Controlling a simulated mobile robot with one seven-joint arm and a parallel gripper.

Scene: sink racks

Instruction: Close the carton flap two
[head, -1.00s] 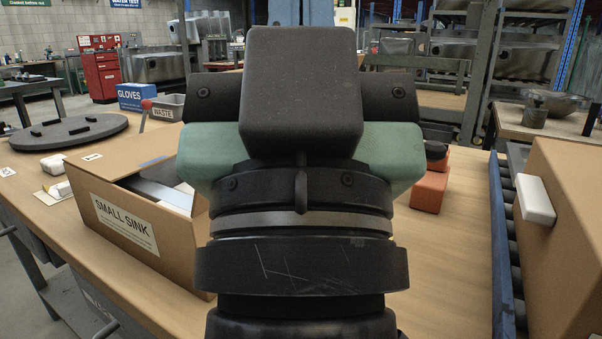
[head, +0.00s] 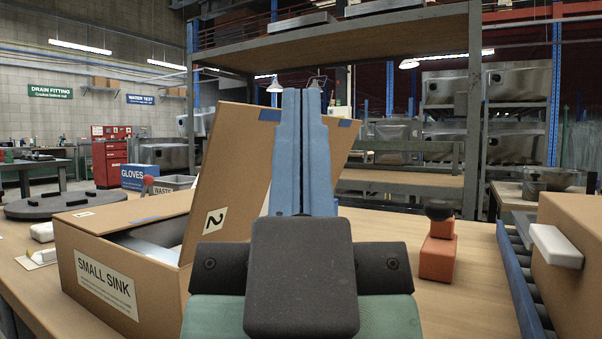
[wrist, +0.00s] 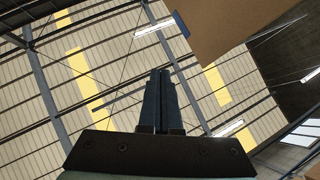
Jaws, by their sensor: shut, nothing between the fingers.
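The carton (head: 72,258) labelled SMALL SINK stands on the workbench at the left in the head view. Its flap two (head: 232,178), marked with a 2, stands raised and tilted, with blue tape at its top edge. Another flap (head: 125,212) at the left lies low over part of the opening, and grey metal shows inside. My gripper (head: 303,92) points upward with its blue fingers shut and empty, in front of the raised flap's right part. In the wrist view my gripper (wrist: 160,72) points at the ceiling, and a cardboard flap (wrist: 225,25) shows at upper right. I cannot tell whether they touch.
An orange tool with a black top (head: 438,250) stands on the bench to the right. A roller conveyor (head: 518,270) with another carton (head: 580,285) lies at far right. A round dark disc (head: 75,200) and a GLOVES box (head: 138,177) are at left. A shelf rack stands behind.

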